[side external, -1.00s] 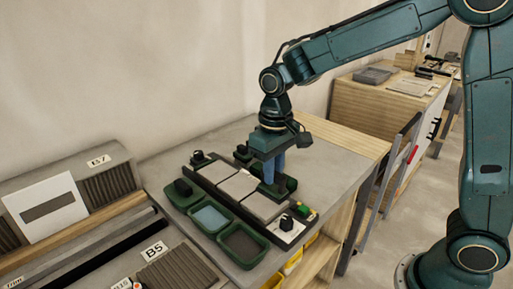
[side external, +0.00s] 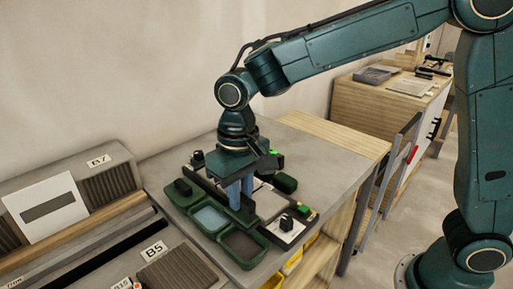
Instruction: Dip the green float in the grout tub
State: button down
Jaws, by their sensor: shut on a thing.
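My gripper (side external: 240,196), with blue fingers, is shut on the green float (side external: 242,213), a dark green piece under the fingertips. The fingers partly hide the float. It is over the near edge of the tile row, just behind the tubs. The front right tub (side external: 262,259) is green-rimmed with a dark grey fill, probably the grout. The float looks close to its back rim; I cannot tell whether they touch.
A middle tub (side external: 209,218) holds blue-grey contents. A left tub (side external: 171,194) has a black block in it. Grey tiles (side external: 268,206) lie behind. A dark green piece (side external: 285,182) sits right of the gripper. The worktop (side external: 322,168) is clear at right.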

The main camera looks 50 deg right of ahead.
aim_at(242, 212)
jog(key=shift+f, duration=0.15)
jog(key=shift+f, duration=4.25)
jog(key=shift+r, duration=0.2)
jog(key=shift+r, duration=2.1)
jog(key=shift+r, duration=0.1)
jog(key=shift+r, duration=1.9)
